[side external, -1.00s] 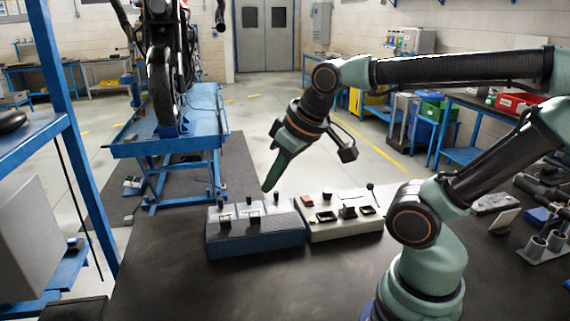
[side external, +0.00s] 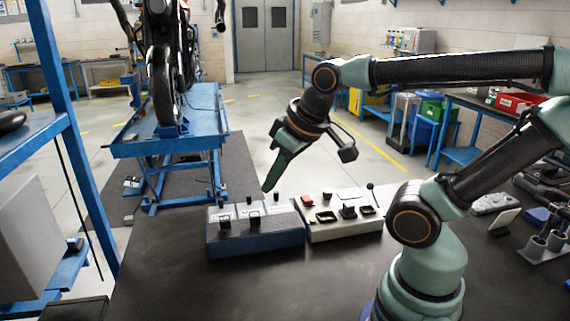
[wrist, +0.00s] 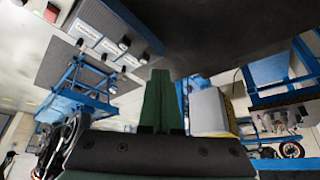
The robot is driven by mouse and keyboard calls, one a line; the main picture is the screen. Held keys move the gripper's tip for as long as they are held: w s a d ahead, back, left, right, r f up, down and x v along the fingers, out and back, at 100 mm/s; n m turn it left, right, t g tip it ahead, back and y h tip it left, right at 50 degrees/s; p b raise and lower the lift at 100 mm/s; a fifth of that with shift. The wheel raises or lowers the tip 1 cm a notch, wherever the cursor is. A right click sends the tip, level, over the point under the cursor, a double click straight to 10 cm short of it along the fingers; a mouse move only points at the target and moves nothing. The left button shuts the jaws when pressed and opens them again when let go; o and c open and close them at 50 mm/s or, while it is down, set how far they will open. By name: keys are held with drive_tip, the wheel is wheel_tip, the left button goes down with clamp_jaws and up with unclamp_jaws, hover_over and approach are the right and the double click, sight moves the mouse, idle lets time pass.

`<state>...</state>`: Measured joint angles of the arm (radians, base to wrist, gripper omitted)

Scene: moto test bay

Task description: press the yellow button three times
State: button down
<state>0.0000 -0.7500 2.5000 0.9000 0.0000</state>
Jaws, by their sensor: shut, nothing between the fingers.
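A blue control box (side external: 270,240) with a grey top carries several black switches and white labels. A cream control box (side external: 345,232) stands beside it on the right, with a red button (side external: 307,200), dark switches and a thin upright lever (side external: 371,194). My gripper (side external: 267,188) is shut and empty. It points down, its tip just above and behind the blue box's back edge in the side view, apparently touching nothing. In the wrist view, my green fingers (wrist: 159,75) are together, with a labelled switch panel (wrist: 110,28) at upper left.
The boxes stand on a dark bench (side external: 200,295), clear in front of them. A blue lift (side external: 170,145) with a motorcycle (side external: 160,70) stands behind at left. A grey metal holder (side external: 545,245) and small parts lie at right. A blue frame (side external: 75,150) rises at left.

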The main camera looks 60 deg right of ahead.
drive_tip(key=m+g+y, duration=0.4)
drive_tip(key=m+g, duration=0.8)
drive_tip(key=m, duration=0.5)
hover_over(312, 220)
drive_tip(key=d, duration=0.1)
wheel_tip(312, 220, down, 9)
drive_tip(key=shift+w+f, duration=0.2)
drive_tip(key=shift+w, duration=0.05)
drive_tip(key=shift+f, duration=0.1)
drive_tip(key=shift+f, duration=4.3)
drive_tip(key=shift+f, duration=0.1)
drive_tip(key=shift+f, duration=0.35)
